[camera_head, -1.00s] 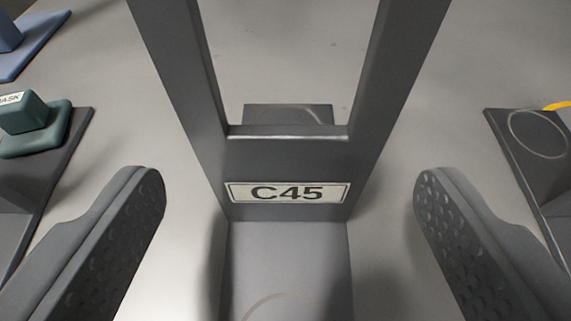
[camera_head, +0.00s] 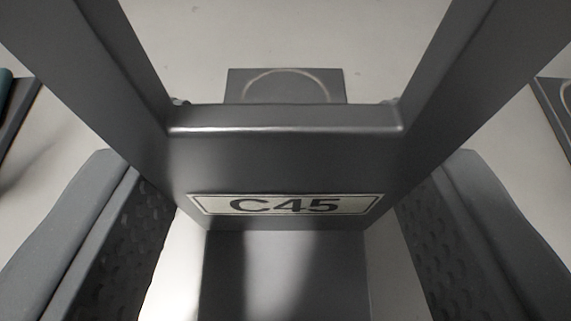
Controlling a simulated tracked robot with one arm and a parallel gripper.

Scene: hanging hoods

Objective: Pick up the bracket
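The bracket seems to be the dark grey frame (camera_head: 285,160) with a white "C45" plate (camera_head: 284,205) on its lower crosspiece. It fills the middle of the head camera view, its two slanted uprights running off the top edge. My gripper (camera_head: 285,215) is open, one finger on each side of the lower crosspiece. The bracket's sides partly hide the fingertips. Pale floor shows between each finger and the grey piece under the label. I cannot tell whether either pad touches the bracket.
A dark square pad with a ring mark (camera_head: 285,85) lies on the pale floor behind the bracket. Edges of other dark bases show at the left (camera_head: 18,115) and right (camera_head: 553,110).

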